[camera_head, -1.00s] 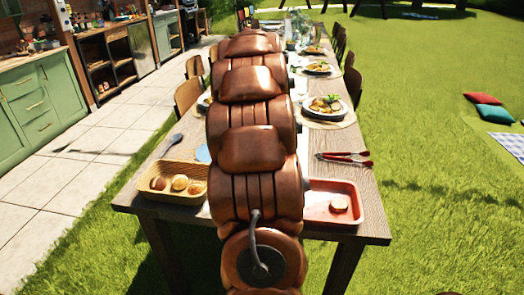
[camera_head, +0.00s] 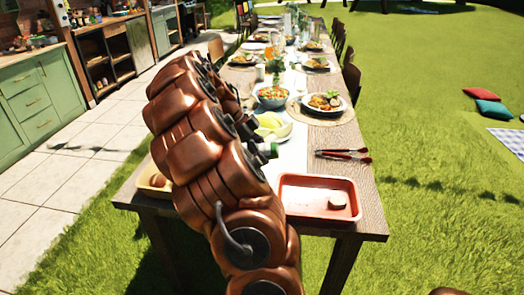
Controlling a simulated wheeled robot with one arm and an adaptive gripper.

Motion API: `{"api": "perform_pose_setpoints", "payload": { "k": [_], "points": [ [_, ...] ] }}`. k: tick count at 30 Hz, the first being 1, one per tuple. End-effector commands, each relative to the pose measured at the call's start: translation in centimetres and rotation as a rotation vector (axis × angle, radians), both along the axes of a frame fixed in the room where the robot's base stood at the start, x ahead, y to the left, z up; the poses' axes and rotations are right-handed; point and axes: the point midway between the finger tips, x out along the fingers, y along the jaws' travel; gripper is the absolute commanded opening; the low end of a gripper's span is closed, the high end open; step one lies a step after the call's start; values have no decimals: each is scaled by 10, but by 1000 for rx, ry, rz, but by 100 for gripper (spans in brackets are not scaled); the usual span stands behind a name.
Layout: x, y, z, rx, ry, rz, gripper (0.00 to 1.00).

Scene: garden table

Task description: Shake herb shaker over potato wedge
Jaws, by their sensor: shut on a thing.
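The potato wedge (camera_head: 337,201), a small pale piece, lies in the right part of the red tray (camera_head: 290,208) at the near right of the table. My gripper (camera_head: 253,143), dark and partly hidden behind my copper arm, is shut on the herb shaker (camera_head: 269,151). Only the shaker's green end and a bit of its grey body show. The shaker is tilted on its side, its green end pointing right. In the picture it is above and left of the red tray, apart from the wedge. Its height above the table is hard to tell.
Red-handled tongs (camera_head: 343,155) lie behind the tray. A plate of pale green wedges (camera_head: 272,126), a salad bowl (camera_head: 272,96) and a served plate (camera_head: 325,104) stand farther back.

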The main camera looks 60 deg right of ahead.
Motion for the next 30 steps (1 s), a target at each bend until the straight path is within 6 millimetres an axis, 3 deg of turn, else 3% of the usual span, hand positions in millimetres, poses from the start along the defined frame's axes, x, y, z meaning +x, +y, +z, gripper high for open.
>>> {"api": "perform_pose_setpoints", "payload": {
  "k": [7, 10, 24, 30],
  "points": [
    [0, 0, 0, -52, 120, 1, 13],
    [2, 1, -10, -80, 184, 2, 13],
    [12, 5, -23, -238, 547, 1, 13],
    [15, 7, -19, -283, 653, 3, 13]
  ]
}}
